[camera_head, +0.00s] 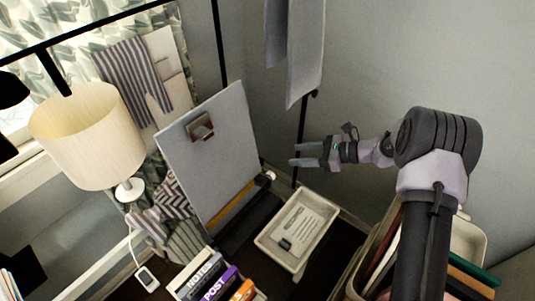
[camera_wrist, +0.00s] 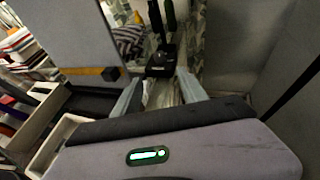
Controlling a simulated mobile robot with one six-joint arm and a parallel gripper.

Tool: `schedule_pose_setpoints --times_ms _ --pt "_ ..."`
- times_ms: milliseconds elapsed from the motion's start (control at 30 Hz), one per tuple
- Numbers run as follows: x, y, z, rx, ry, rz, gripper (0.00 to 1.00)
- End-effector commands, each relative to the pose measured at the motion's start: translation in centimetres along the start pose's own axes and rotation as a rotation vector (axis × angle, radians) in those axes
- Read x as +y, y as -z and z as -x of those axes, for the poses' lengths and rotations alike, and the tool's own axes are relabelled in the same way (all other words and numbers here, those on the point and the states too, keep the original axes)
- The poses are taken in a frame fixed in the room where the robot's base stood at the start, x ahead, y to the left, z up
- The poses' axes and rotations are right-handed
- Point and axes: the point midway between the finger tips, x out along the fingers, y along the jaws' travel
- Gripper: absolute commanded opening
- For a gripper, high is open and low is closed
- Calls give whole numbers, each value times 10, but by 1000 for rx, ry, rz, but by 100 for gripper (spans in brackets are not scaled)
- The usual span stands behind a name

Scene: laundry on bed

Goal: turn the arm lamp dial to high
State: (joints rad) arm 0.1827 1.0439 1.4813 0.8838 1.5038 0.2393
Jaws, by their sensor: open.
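My gripper (camera_head: 293,155) is open and empty, held in the air right of the grey upright board and pointing left. In the wrist view its two fingers (camera_wrist: 158,88) are spread apart. Beyond them stands a black object with upright black parts (camera_wrist: 162,62); I cannot tell whether it belongs to the arm lamp. A black rounded shape (camera_head: 12,90) at the left edge may be a lamp head. A cream-shaded lamp (camera_head: 88,135) stands at the left, well away from my gripper. A small white device on a cord (camera_head: 147,278) lies at lower left. I cannot make out a dial clearly.
The grey board (camera_head: 208,150) stands between my gripper and the cream lamp. Below lies a shallow cream tray (camera_head: 262,238) with small items. Books (camera_head: 215,283) stand at the bottom. Grey cloth (camera_head: 294,50) hangs above my gripper. A bin of folders (camera_head: 375,250) is beneath my arm.

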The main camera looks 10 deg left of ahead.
Motion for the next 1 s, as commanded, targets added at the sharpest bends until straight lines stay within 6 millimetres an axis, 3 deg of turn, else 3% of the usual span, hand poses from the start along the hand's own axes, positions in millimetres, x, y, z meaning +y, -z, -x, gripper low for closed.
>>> schedule_pose_setpoints --times_ms 167,600,800,1000 --pt "1 2 -31 -1 -3 -5 50" --pt "1 3 -137 1 -4 0 50" --pt "0 1 -165 1 -2 0 50" --pt "0 0 -173 1 -1 0 50"
